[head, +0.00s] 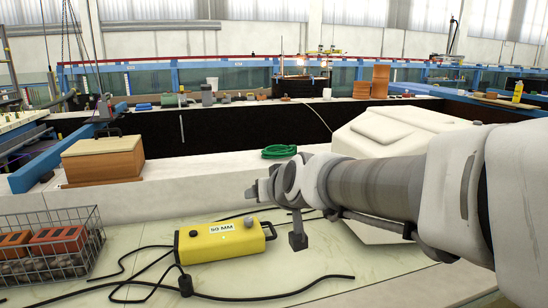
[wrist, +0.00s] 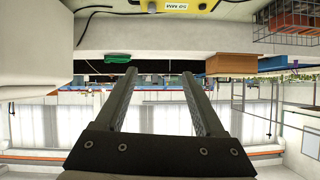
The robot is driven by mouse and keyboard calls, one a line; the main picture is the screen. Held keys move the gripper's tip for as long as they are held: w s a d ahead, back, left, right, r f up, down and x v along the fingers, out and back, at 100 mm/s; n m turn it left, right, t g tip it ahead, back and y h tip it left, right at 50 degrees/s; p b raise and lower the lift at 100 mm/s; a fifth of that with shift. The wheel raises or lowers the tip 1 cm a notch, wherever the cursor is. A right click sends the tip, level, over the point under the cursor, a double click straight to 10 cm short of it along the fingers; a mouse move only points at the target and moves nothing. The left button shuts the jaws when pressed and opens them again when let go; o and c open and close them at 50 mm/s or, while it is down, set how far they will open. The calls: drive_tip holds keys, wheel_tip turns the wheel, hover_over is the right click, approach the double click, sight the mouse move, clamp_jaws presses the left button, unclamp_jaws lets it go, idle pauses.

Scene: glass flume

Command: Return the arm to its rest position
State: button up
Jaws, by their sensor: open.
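My arm reaches in from the right in the head view, and my gripper (head: 262,190) is at its end above the pale bench top. In the wrist view my gripper (wrist: 158,80) shows two dark parallel fingers, apart, with nothing between them. The wrist view is upside down, with the windows at the bottom. The yellow box marked 50 MM (head: 222,240) lies on the bench below and left of my gripper, apart from it; it also shows at the top of the wrist view (wrist: 178,5).
A wire basket (head: 50,250) with orange blocks and stones stands at left. Black cables (head: 240,298) cross the bench. A brown box (head: 102,160) and a green coiled hose (head: 279,152) lie behind. A white moulded block (head: 385,130) stands behind my arm.

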drive_tip(key=s+d+f+m+g+h, duration=0.1)
drive_tip(key=s+d+f+g, duration=0.15)
drive_tip(key=s+d, duration=0.4)
drive_tip(key=s+d+f+m+g+h, duration=0.1)
drive_tip(key=s+d+f+h, duration=0.2)
drive_tip(key=s, duration=0.7)
drive_tip(key=s+d+f+m+g, duration=0.1)
drive_tip(key=s+d+f+g, duration=0.15)
drive_tip(key=s+d, duration=0.45)
wheel_tip(320, 180, up, 12)
drive_tip(key=a+p, duration=0.1)
drive_tip(key=p, duration=1.1)
drive_tip(key=shift+s+p, duration=0.35)
drive_tip(key=shift+s, duration=0.1)
drive_tip(key=c, duration=0.3)
drive_tip(key=shift+c, duration=0.2)
